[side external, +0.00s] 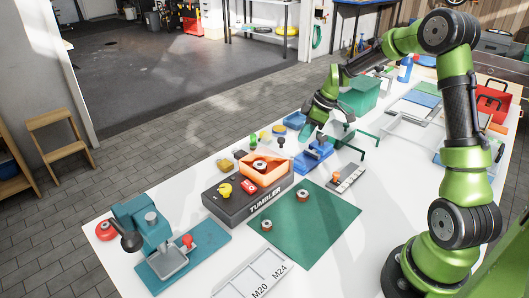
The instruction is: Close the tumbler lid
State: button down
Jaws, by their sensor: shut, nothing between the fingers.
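The tumbler is a dark base (280,196) lettered TUMBLER, with an orange housing (268,178) on its top right. A pale ring-like part with a dark centre (260,165) shows at the top of the housing. I cannot tell clearly at this size which part is the lid or how far open it is. A yellow knob (225,190) and a red switch (249,186) sit on the base's left part. My gripper (312,128) is shut and empty, pointing down, above and behind the tumbler to its right, apart from it.
A blue fixture (314,155) stands below my gripper, with green frames (352,135) to its right. A teal press (150,235) stands at left. A green bin (362,95) is behind.

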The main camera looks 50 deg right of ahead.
aim_at(272, 142)
jog(key=w+n, duration=0.1)
jog(key=w+a+n+y, duration=0.1)
jog(key=shift+w+f+n+g, duration=0.1)
jog(key=shift+w+n+g, duration=0.05)
jog(key=shift+n+g, duration=0.25)
jog(key=w+a+n, duration=0.1)
jog(key=w+n+g, duration=0.1)
jog(key=n, duration=0.1)
jog(key=shift+w+a+n+y, duration=0.15)
jog(key=shift+a+n+y, duration=0.15)
jog(key=shift+a, duration=0.1)
jog(key=a+n, duration=0.1)
jog(key=n, duration=0.1)
jog(key=w+a+n+g, duration=0.1)
jog(key=shift+w+a+n, duration=0.25)
jog(key=shift+w+n, duration=0.05)
jog(key=shift+n, duration=0.1)
jog(key=shift+w+a, duration=0.15)
jog(key=shift+a, duration=0.35)
